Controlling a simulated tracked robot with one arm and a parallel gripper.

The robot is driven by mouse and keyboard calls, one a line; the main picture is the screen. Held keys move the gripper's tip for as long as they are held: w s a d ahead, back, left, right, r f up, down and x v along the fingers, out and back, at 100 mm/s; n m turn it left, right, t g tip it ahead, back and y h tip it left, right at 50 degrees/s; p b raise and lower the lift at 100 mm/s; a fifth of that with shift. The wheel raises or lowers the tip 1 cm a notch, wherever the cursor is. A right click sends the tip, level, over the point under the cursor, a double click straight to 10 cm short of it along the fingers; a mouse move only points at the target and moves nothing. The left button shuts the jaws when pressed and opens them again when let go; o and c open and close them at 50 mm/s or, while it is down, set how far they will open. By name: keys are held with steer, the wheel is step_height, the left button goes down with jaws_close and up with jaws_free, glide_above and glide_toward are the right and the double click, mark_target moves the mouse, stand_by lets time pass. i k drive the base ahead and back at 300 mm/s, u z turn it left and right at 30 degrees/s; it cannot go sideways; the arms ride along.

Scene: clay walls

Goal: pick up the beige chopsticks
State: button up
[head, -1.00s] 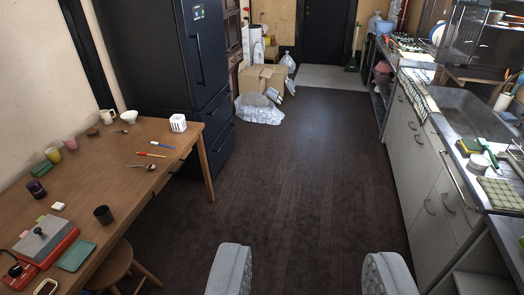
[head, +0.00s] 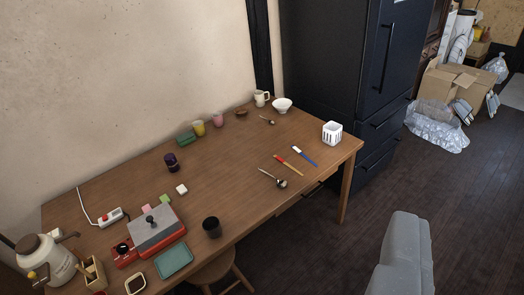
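I cannot make out the beige chopsticks for certain in the head view. A small wooden holder (head: 92,272) with thin sticks stands at the table's near left corner, too small to tell what they are. A red and yellow stick (head: 289,165) and a blue and white stick (head: 305,156) lie on the right part of the wooden table (head: 235,180). Nothing is seen held.
The table also bears a white slotted holder (head: 332,133), a spoon (head: 273,179), a dark cup (head: 212,227), a red and grey appliance (head: 155,230) and a large white pot (head: 45,258). A stool (head: 218,270) stands at its front edge. A dark fridge (head: 350,75) is behind.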

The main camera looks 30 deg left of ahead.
mark_target(281, 159)
steer(key=u, duration=0.25)
steer(key=i, duration=0.85)
steer(key=u, duration=0.45)
